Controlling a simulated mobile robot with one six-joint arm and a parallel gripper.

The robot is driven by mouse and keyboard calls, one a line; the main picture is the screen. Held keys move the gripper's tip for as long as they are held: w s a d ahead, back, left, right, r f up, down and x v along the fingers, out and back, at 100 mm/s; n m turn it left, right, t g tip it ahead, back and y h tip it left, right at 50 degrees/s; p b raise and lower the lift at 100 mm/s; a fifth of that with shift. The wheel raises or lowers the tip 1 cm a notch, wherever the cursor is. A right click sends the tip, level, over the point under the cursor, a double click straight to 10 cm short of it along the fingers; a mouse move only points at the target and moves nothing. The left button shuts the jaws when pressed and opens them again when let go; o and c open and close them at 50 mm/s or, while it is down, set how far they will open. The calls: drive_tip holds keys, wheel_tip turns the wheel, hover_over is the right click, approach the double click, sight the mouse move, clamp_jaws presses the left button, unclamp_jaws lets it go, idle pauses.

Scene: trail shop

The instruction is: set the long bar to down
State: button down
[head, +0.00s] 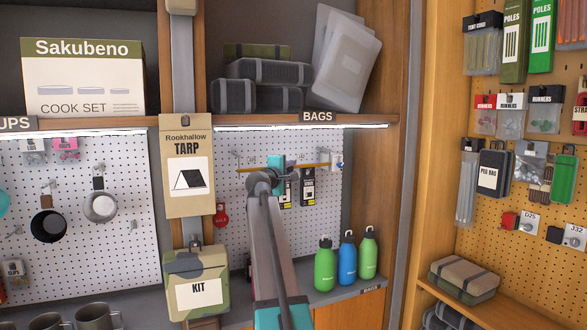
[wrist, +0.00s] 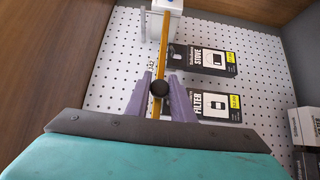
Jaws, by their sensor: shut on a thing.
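Stove and filter packs (wrist: 200,60) hang close behind the bar. Green and blue bottles (head: 347,260) stand on the shelf below, to the right. A tarp pack (head: 187,195) and kit bag (head: 196,285) hang on the left post. The pegboard (head: 232,185) is partly bare.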

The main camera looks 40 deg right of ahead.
drive_tip(key=shift+f+b, duration=0.5)
drive_tip(key=shift+f, duration=0.8)
drive_tip(key=c, duration=1.5)
unclamp_jaws()
drive_tip(key=shift+c, duration=0.2)
drive_tip(key=b+v, duration=0.3)
drive_tip(key=v, duration=1)
drive_tip(key=shift+s+a, duration=0.2)
drive_tip(key=shift+a, duration=0.15)
